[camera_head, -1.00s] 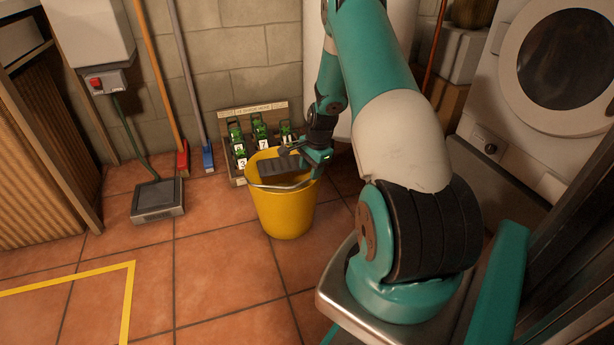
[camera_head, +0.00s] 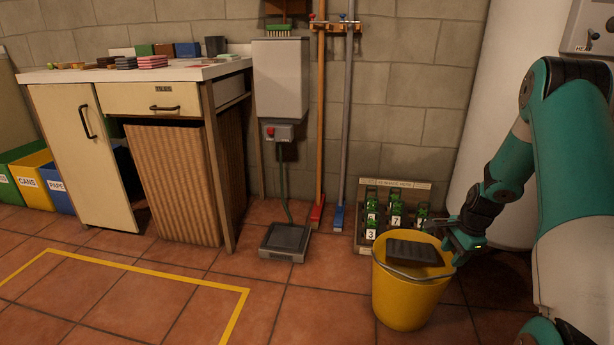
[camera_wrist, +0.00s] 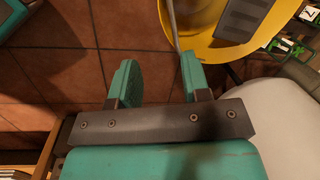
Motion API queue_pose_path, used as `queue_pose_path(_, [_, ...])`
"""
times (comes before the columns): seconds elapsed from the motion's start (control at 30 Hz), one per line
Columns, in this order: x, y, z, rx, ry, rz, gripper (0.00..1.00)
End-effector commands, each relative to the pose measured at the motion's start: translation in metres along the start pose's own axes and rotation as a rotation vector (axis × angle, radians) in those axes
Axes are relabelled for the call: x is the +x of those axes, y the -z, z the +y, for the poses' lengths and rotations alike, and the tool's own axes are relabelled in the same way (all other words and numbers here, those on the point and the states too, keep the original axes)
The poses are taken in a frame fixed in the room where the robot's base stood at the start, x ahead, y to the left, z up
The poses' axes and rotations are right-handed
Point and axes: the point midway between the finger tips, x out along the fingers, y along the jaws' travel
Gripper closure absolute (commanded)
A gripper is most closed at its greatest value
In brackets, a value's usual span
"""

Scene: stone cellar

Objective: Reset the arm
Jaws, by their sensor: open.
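My arm, teal and pale grey, reaches from the right of the head view. My gripper (camera_head: 462,240) is at the right rim of a yellow bucket (camera_head: 405,300). In the wrist view, my gripper (camera_wrist: 158,80) shows two teal fingers apart with only floor visible between them. The yellow bucket (camera_wrist: 205,25) lies just beyond the right finger, its handle close to that fingertip. I cannot tell whether the finger touches it.
A rack (camera_head: 365,235) of green numbered items stands behind the bucket. Two long-handled tools (camera_head: 320,130) hang on the wall. A grey floor plate (camera_head: 285,240), a workbench (camera_head: 130,72) and coloured bins (camera_head: 30,180) are to the left. The tiled floor inside the yellow tape is clear.

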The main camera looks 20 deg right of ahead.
Motion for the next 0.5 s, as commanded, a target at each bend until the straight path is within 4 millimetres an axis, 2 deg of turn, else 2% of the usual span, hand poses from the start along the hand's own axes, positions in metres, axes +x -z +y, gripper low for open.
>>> queue_pose_path(0.13, [-0.005,-0.007,-0.003,-0.025,0.002,-0.003,0.57])
queue_pose_path(0.23, [-0.025,-0.036,-0.013,-0.130,0.008,-0.018,0.57])
queue_pose_path(0.27, [-0.034,-0.050,-0.017,-0.182,0.011,-0.026,0.57])
queue_pose_path(0.37, [-0.072,-0.110,-0.026,-0.405,0.024,-0.059,0.57])
queue_pose_path(0.5, [-0.131,-0.207,-0.015,-0.784,0.045,-0.118,0.57])
